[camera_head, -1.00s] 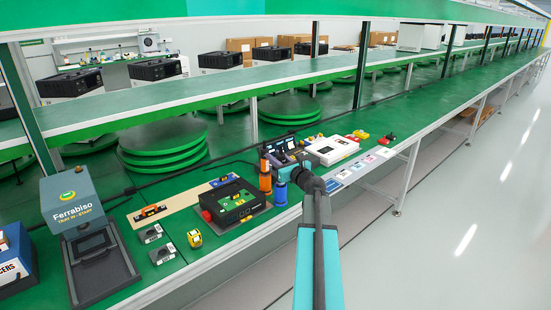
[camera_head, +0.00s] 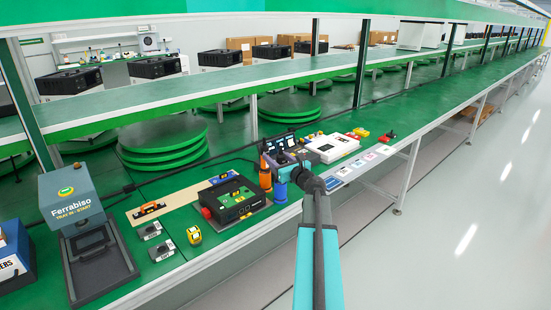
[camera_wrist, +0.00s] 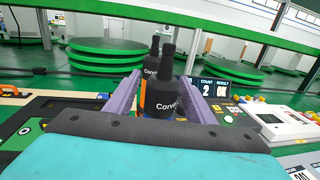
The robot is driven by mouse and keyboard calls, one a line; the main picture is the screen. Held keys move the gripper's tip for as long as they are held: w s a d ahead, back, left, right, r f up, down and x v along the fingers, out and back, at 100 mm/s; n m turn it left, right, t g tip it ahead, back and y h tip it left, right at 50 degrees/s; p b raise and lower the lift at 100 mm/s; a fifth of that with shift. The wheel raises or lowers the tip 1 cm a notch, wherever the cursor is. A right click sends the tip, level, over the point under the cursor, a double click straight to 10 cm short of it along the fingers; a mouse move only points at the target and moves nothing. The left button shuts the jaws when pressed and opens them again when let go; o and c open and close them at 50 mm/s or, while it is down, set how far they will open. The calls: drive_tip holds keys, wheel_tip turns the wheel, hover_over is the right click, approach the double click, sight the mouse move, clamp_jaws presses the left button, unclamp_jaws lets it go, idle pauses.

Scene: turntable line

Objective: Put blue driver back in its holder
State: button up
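My gripper (camera_wrist: 161,95) has two purple fingers, one on each side of a dark upright driver (camera_wrist: 163,98) with "Conv" lettering. Narrow gaps show between this driver and the fingers, so the gripper looks open around it. A second dark driver with an orange strip (camera_wrist: 153,62) stands just behind. In the head view, an orange cylinder (camera_head: 265,180) stands left of my gripper (camera_head: 284,172). A blue cylinder (camera_head: 281,192) stands directly below the gripper, lower part on the bench. I cannot tell whether the driver's foot is seated in the blue cylinder; the gripper hides it.
A black device with a green top (camera_head: 232,200) sits to the left. A small screen (camera_head: 280,144) and a white box (camera_head: 333,147) stand behind and right. A yellow tape measure (camera_head: 194,235) and a grey press-like stand (camera_head: 85,225) are farther left. The front bench edge is close.

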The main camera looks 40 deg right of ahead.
drive_tip(key=shift+s+f, duration=0.1)
drive_tip(key=shift+s, duration=0.05)
drive_tip(key=b+v, duration=0.2)
drive_tip(key=v, duration=1.1)
drive_tip(key=shift+s, duration=0.25)
idle(1.0)
